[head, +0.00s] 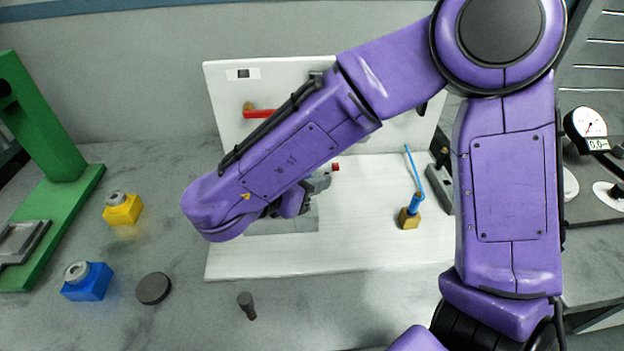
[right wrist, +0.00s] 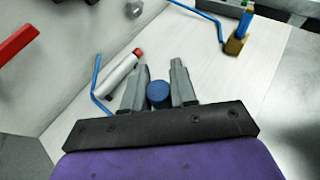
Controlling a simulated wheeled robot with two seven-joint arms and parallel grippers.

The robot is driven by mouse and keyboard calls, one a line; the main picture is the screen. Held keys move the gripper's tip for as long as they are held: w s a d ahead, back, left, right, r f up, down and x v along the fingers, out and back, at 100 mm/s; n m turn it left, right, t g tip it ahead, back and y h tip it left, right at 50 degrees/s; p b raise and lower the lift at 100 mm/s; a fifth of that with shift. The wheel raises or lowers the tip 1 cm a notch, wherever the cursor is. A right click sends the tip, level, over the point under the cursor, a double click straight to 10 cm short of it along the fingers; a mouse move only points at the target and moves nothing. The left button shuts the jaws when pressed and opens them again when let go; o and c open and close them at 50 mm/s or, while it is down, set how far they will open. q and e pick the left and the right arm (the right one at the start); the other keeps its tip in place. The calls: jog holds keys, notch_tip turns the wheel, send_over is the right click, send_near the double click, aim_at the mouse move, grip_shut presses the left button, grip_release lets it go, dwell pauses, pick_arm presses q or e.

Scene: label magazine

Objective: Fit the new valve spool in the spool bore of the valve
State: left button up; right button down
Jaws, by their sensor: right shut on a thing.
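My right gripper (right wrist: 158,85) is shut on a blue round-ended piece (right wrist: 158,94), seen end-on between its two grey fingers; it may be the new valve spool. In the head view, the right gripper (head: 312,190) is mostly covered by my purple arm, over the white board's flat part. The valve and its spool bore cannot be made out for certain; the arm hides the middle of the board. A dark grey pin with a wider head (head: 247,304), possibly another spool, lies on the bench in front of the board. My left gripper is not in view.
A silver cylinder with a red end (right wrist: 125,72) lies beside the fingers, near a blue tube. A brass block (head: 409,218) with a blue tube stands on the white board (head: 350,245). Yellow (head: 122,210) and blue (head: 87,283) blocks, a dark disc (head: 153,288) and a green stand (head: 60,190) are left.

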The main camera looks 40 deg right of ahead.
aim_at(312, 203)
jog(key=shift+b, duration=0.35)
dwell(0.8)
dwell(0.7)
jog(key=shift+b, duration=0.4)
jog(key=shift+f, duration=0.2)
jog(key=shift+f+b, duration=0.35)
jog(key=shift+b, duration=0.15)
jog(key=shift+f+b, duration=1.3)
jog(key=shift+b, duration=0.05)
jog(key=c, duration=0.8)
grip_release()
